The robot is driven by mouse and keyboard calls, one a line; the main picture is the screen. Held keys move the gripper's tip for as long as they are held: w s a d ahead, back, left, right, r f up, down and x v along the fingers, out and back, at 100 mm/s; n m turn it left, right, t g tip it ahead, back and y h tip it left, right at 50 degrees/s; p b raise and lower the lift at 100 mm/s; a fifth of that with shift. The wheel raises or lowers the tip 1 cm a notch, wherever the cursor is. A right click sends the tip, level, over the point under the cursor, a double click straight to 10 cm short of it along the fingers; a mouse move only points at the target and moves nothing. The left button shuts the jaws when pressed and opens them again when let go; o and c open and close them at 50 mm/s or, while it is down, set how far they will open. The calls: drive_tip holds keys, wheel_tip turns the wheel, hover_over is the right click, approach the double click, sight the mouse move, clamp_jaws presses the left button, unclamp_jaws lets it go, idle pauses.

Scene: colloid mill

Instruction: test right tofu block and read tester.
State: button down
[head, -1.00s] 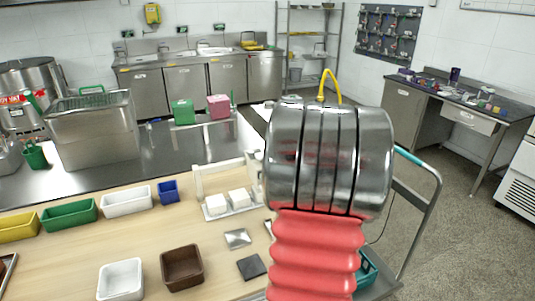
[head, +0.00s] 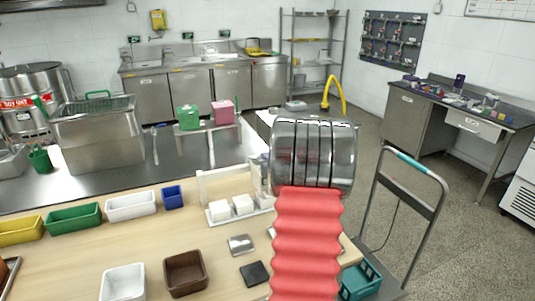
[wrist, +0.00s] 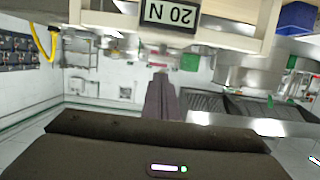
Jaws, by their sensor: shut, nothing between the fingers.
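A pale tester frame (head: 225,172) stands on the wooden table, left of my arm in the head view. White tofu blocks sit in a row at its foot: a left one (head: 219,211), one beside it (head: 243,204), and a third (head: 265,201) partly hidden by my arm. In the wrist view, which is upside down, the tester's display (wrist: 170,12) reads 20 N at the top edge. My gripper (wrist: 163,78) is shut and empty, its fingers pointing toward the frame and apart from the display. In the head view my arm hides the gripper.
White (head: 123,283) and brown (head: 185,273) bins stand at the table's front. Yellow, green, white and blue bins line the back left. A metal plate (head: 241,244) and a dark pad (head: 254,273) lie before the tofu. A trolley (head: 408,200) stands at right.

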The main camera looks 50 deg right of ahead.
drive_tip(key=shift+f, duration=0.55)
drive_tip(key=shift+f, duration=1.2)
drive_tip(key=shift+s+a+f, duration=0.1)
drive_tip(key=shift+f, duration=0.05)
drive_tip(key=r, duration=0.5)
drive_tip(key=shift+w, duration=0.25)
drive_tip(key=v, duration=1)
drive_tip(key=shift+s, duration=0.15)
